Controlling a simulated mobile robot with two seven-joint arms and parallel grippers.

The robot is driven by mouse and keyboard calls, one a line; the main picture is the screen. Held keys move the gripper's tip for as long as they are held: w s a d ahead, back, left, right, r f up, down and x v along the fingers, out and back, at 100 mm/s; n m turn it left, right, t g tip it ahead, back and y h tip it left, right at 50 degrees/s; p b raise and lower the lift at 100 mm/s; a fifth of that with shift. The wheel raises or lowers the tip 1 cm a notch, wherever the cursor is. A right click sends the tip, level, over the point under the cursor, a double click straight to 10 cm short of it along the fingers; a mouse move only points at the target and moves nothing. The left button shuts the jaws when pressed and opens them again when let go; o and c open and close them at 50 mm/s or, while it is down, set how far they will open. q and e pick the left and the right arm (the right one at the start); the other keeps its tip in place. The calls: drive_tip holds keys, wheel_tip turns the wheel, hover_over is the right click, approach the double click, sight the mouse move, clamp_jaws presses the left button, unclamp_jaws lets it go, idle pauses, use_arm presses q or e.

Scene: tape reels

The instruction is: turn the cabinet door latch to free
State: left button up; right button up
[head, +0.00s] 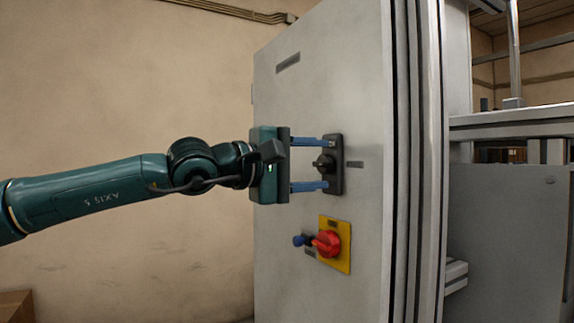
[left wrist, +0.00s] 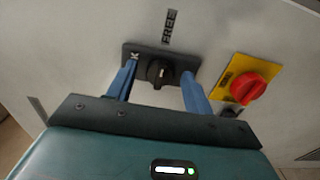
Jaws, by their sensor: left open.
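The cabinet door latch is a black knob (head: 324,164) on a dark plate (head: 336,178) on the grey cabinet door (head: 300,95). The knob (left wrist: 160,72) also shows in the left wrist view, with the label FREE (left wrist: 170,27) on the door beside the plate and a letter K on the plate's left end. My left gripper (head: 324,164) is open. Its two blue fingers reach to the plate, one on each side of the knob, with gaps between them and the knob in the left wrist view (left wrist: 158,82). My right gripper is not in view.
Below the latch is a red rotary switch (head: 327,243) on a yellow plate (head: 341,262), with a small blue knob (head: 299,240) beside it. A metal frame (head: 430,160) stands right of the door.

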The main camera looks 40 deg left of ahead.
use_arm(q)
drive_tip(key=b+v, duration=0.5)
drive_tip(key=v, duration=0.7)
drive_tip(key=shift+s, duration=0.4)
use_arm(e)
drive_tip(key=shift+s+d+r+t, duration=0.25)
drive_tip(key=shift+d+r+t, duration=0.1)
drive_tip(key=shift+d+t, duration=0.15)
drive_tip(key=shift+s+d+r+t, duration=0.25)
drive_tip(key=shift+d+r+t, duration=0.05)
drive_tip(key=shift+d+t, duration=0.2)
use_arm(q)
drive_tip(key=shift+a, duration=0.15)
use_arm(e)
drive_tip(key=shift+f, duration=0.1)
